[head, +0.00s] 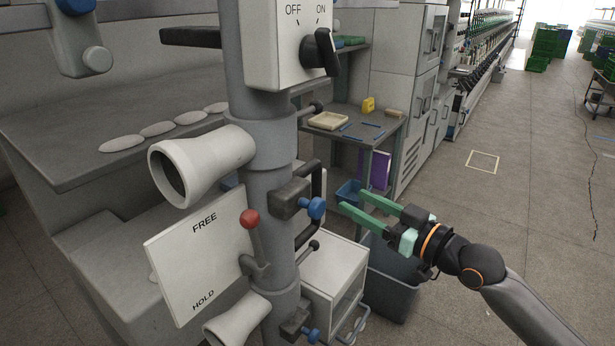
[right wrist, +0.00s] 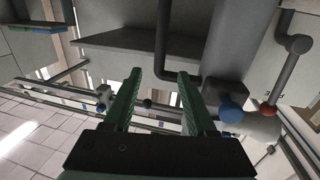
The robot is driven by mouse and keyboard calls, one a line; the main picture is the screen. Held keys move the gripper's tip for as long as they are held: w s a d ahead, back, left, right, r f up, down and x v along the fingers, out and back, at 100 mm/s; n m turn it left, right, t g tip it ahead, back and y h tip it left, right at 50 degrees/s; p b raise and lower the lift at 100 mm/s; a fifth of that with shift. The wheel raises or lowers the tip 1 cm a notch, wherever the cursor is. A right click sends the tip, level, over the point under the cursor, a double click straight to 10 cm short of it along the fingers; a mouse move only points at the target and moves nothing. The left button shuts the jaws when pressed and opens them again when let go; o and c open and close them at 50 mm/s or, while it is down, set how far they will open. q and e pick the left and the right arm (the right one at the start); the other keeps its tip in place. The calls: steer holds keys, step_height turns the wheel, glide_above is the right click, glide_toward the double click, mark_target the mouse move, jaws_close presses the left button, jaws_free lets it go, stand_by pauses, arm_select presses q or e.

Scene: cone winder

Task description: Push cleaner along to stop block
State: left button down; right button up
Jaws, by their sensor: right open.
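The cleaner is a grey upright column (head: 266,193) with pale flared nozzles (head: 215,158), seen close up in the head view. A black looped handle (head: 320,188) stands off its right side; it also shows in the right wrist view (right wrist: 164,40). A red-balled lever (head: 250,219) beside the FREE/HOLD plate (head: 190,258) has its ball up, level with FREE. My right gripper (head: 349,198) is open and empty, right of the handle. In the right wrist view, the handle lies beyond and roughly between the green fingertips (right wrist: 158,76). I cannot make out the stop block for certain. My left gripper is out of view.
A switch box (head: 285,30) tops the column. A blue-knobbed clamp (head: 290,199) sits by the handle. A grey bin (head: 392,292) stands below my right gripper. A workbench (head: 375,135) is behind. Open floor (head: 530,190) lies to the right.

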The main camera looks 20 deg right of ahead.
mark_target(321, 184)
steer(key=p+x, duration=0.2)
steer(key=x, duration=0.9)
steer(key=shift+w+a, duration=0.1)
steer(key=shift+w, duration=0.15)
steer(key=shift+f, duration=0.1)
steer(key=shift+c, duration=0.3)
jaws_close()
stand_by(0.6)
